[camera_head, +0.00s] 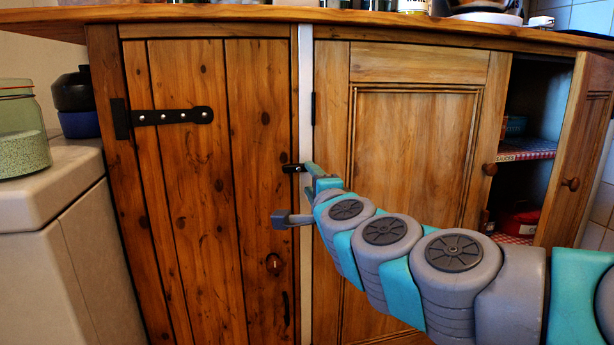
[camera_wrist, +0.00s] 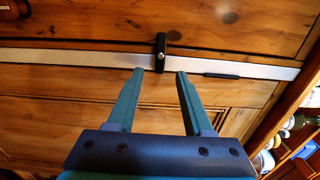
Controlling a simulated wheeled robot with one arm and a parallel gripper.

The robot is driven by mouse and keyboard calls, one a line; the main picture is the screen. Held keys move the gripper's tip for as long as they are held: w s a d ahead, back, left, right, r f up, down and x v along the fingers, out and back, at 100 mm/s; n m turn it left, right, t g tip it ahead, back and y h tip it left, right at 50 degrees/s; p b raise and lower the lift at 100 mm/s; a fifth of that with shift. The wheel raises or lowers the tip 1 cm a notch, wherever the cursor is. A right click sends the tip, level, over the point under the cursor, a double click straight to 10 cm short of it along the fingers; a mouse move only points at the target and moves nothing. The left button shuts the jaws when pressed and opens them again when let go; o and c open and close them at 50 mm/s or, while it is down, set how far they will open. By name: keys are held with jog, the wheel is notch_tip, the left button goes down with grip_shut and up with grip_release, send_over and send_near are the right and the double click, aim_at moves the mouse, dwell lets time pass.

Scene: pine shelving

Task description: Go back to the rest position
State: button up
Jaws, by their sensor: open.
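My gripper (camera_head: 296,193) is raised in front of the closed plank door (camera_head: 190,200) and the white strip beside it. Its fingers are apart with nothing between them. In the wrist view my gripper (camera_wrist: 160,72) also shows two spread teal fingers. A small black latch with a round stud (camera_wrist: 161,52) sits just beyond the fingertips. I cannot tell whether a finger touches it. The same latch (camera_head: 292,168) shows near the upper finger in the head view. My arm reaches in from the lower right.
The middle panelled door (camera_head: 410,150) is closed. The right cabinet door (camera_head: 578,150) stands open, showing shelves with a red item (camera_head: 518,222). A countertop (camera_head: 230,14) overhangs above. A pale unit (camera_head: 60,235) with a green jar (camera_head: 22,130) stands left.

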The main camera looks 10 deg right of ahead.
jog(key=shift+s, duration=0.8)
jog(key=s+a+f+n+g+y+p, duration=0.1)
jog(key=s+a+f+n+g+y, duration=0.2)
jog(key=a+n, duration=0.25)
jog(key=s+a+f+n+g+y+p, duration=0.1)
jog(key=s+a+f+n+g+y, duration=0.15)
jog(key=a+f+n, duration=0.35)
jog(key=s+a+f+n+g+p, duration=0.1)
jog(key=s+a+f+n+g, duration=0.25)
jog(key=s, duration=0.25)
jog(key=s+d+f+n+g+h, duration=0.1)
jog(key=s+d+f+g, duration=0.2)
jog(key=s, duration=0.5)
jog(key=s+d+f+n+g+h+p, duration=0.1)
jog(key=s+d+f+g, duration=0.3)
jog(key=s, duration=0.4)
jog(key=s+d+f+n+g+h+p, duration=0.1)
jog(key=s+d+f+g+h, duration=0.2)
jog(key=s+d+f, duration=0.2)
jog(key=s+d, duration=0.2)
jog(key=s, duration=0.1)
jog(key=shift+f+g, duration=0.35)
jog(key=shift+g, duration=0.05)
jog(key=shift+h, duration=0.25)
